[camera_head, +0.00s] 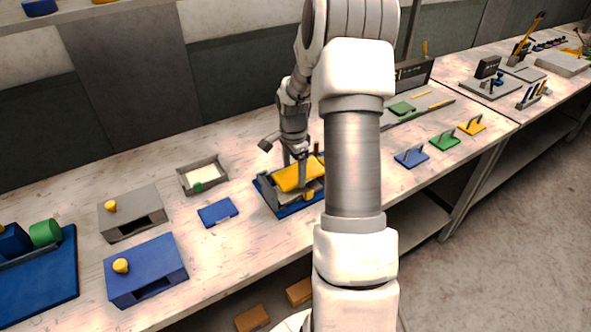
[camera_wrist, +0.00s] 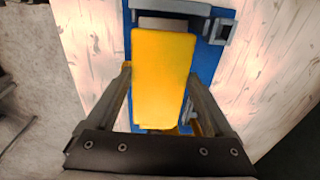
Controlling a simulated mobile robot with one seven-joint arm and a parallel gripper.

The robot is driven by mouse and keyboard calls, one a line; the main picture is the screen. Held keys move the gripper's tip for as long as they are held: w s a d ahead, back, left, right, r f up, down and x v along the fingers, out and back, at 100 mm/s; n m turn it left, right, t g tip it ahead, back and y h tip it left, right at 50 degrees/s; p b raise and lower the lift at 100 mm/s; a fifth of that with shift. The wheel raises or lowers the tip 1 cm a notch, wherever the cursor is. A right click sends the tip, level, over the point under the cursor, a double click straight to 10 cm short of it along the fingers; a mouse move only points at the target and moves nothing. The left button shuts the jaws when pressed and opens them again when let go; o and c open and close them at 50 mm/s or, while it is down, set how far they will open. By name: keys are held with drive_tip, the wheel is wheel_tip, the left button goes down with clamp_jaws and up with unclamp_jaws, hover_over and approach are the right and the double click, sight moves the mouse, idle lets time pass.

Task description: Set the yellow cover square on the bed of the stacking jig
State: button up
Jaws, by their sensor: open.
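The yellow cover (camera_wrist: 163,80) lies over the middle of the stacking jig, which has a blue base (camera_wrist: 205,70) and grey parts. In the head view the cover (camera_head: 291,178) sits on the jig (camera_head: 283,209), partly hidden by my gripper. My gripper (camera_wrist: 161,74) is open, with one finger on each side of the cover. In the wrist view a gap shows between the right finger and the cover; contact on the left is unclear. A grey block (camera_wrist: 162,24) shows beyond the cover's far end. The bed under the cover is hidden, so I cannot tell whether the cover is fully seated.
Left of the jig are a small blue plate (camera_head: 217,212), a grey tray (camera_head: 180,178) and grey (camera_head: 107,225) and blue (camera_head: 123,290) boxes with yellow knobs. Blue, green and yellow handled plates (camera_head: 411,158) stand to the right. Bare bench lies in front of the jig.

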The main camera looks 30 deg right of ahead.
sight(291, 180)
drive_tip(key=shift+g+y, duration=0.3)
drive_tip(key=f, duration=0.1)
drive_tip(key=a+f, duration=0.1)
drive_tip(key=s+f, duration=0.1)
drive_tip(key=shift+a+f+p, duration=0.35)
drive_tip(key=r, duration=0.2)
drive_tip(key=w+r, duration=0.2)
drive_tip(key=r, duration=0.1)
drive_tip(key=shift+d+r, duration=0.3)
drive_tip(key=shift+d, duration=0.1)
wheel_tip(291, 180, up, 5)
drive_tip(key=shift+s+d+f, duration=0.1)
drive_tip(key=shift+s, duration=0.05)
drive_tip(key=shift+s+d+r, duration=0.1)
drive_tip(key=shift+r, duration=0.5)
drive_tip(key=shift+r, duration=0.1)
